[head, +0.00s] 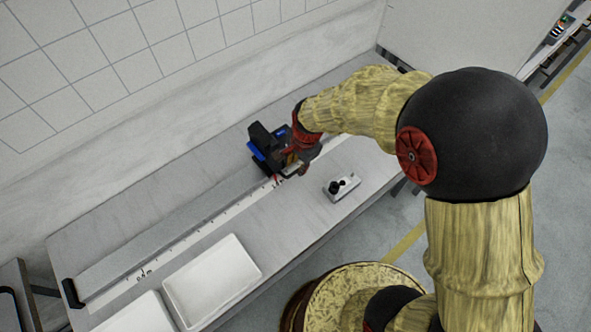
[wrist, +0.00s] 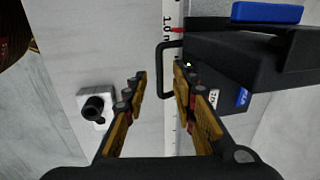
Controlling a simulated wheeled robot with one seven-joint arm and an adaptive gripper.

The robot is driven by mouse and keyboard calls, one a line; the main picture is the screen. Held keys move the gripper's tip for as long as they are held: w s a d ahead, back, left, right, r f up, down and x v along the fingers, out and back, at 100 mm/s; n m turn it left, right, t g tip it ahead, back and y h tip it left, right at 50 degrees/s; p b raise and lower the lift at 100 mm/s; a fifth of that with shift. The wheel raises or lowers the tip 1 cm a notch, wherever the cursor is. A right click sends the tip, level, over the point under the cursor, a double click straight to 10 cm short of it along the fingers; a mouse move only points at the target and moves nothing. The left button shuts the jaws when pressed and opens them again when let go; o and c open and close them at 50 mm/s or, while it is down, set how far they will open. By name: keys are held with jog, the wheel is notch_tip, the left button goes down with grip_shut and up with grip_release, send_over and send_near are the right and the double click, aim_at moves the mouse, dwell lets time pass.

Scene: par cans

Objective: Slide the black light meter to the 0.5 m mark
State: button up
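The black light meter (head: 262,136) stands on the long rail (head: 180,218) near its middle, partly hidden by my gripper. In the wrist view the meter (wrist: 228,62) is at the upper right, with a black loop handle (wrist: 161,70) on its left side. A red pointer by it lies close to the 1.0 m mark (wrist: 168,26). The 0.5 m mark (head: 143,273) is near the rail's lower left end. My gripper (wrist: 159,76) is open, its fingers apart, with the handle just ahead of and between the tips. I cannot tell whether a finger touches the meter.
A small grey block with a black knob (head: 341,187) stands on the bench right of the rail; it also shows in the wrist view (wrist: 94,106). A white tray (head: 212,279) lies beside the rail's left part. The rail between meter and 0.5 m mark looks clear.

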aim_at(295, 172)
jog(key=f, duration=0.4)
jog(key=shift+w+a+b, duration=0.15)
jog(key=shift+w+b, duration=0.1)
jog(key=shift+b, duration=0.15)
jog(key=shift+r, duration=0.1)
jog(key=shift+c, duration=1)
grip_shut()
